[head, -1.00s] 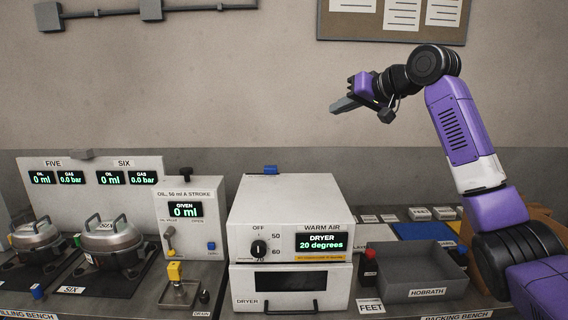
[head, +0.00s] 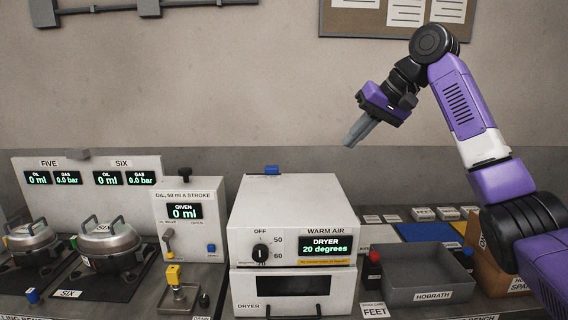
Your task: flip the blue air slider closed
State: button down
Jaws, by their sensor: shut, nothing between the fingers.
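A small blue slider (head: 272,170) sits at the back of the top of the white dryer (head: 290,205). I cannot tell its exact position from this view. The dryer's display reads 20 degrees, and its black dial (head: 260,252) is on the front face. My gripper (head: 352,142) is shut and empty. It hangs in the air above the dryer, to the right of the blue slider and well apart from it, with its fingers pointing down and left.
An oil unit (head: 188,230) with a display stands left of the dryer, with two metal pots (head: 109,243) further left. A grey bin (head: 428,275) labelled HOBRATH and a cardboard box (head: 490,265) stand at the right.

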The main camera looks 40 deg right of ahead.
aim_at(270, 169)
jog(key=i+l, duration=0.25)
jog(key=i, duration=0.2)
jog(key=i+l, duration=0.2)
jog(key=i, duration=0.2)
